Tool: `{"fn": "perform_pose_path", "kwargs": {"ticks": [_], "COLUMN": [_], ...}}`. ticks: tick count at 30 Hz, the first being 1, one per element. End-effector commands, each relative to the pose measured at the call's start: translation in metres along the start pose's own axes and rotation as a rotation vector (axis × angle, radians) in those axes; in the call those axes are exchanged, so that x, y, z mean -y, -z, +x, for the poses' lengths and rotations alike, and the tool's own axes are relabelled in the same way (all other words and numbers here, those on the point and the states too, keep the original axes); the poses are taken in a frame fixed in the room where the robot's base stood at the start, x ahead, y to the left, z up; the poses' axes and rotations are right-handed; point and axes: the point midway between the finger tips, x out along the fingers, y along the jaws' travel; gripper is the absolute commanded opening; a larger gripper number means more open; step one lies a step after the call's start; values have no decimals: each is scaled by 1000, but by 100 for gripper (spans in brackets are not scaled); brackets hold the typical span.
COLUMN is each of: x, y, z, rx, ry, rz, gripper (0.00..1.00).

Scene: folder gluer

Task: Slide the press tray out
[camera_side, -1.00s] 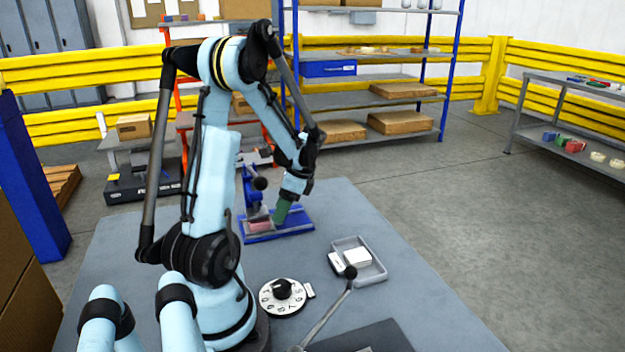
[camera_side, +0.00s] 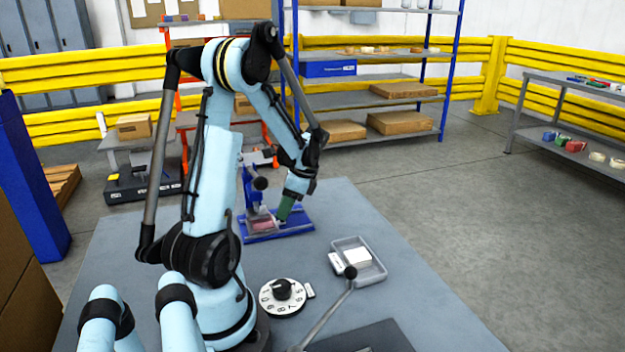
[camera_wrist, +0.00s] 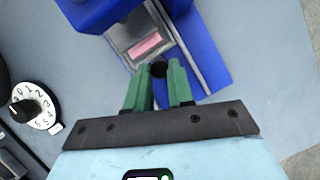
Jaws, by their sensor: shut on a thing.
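The blue press (camera_side: 254,200) stands on its blue base on the grey table in the side view. The press body also shows at the top of the wrist view (camera_wrist: 95,12). The silver press tray (camera_wrist: 124,38) lies on the base with a pink block (camera_wrist: 146,44) on it; the block also shows in the side view (camera_side: 262,225). A dark round knob (camera_wrist: 158,69) is at the tray's near end. My gripper (camera_wrist: 161,73), with green fingers, is shut on this knob; its tips also show by the tray in the side view (camera_side: 281,217).
A numbered dial (camera_side: 283,298) sits near my base. A grey bin (camera_side: 371,272) with white pieces stands on the right of the table. A lever with a black ball (camera_side: 350,272) rises at the front. The table right of the press is clear.

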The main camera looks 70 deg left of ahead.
Motion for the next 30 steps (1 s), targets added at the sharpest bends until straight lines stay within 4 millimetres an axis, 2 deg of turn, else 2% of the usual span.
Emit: {"fn": "perform_pose_path", "kwargs": {"ticks": [6,9,13,22,23,24,27,30], "x": [21,27,31,32,32,32,32,31], "y": [44,59,68,71,71,71,71,70], "z": [-18,-25,-28,-30,-30,-30,-30,-29], "rx": [1,0,1,-4,-4,-4,-3,-2], "ry": [2,3,2,6,6,6,5,3], "rz": [5,4,1,3,3,4,3,2], "gripper": [0,0,0,0,27,33,48,48]}}
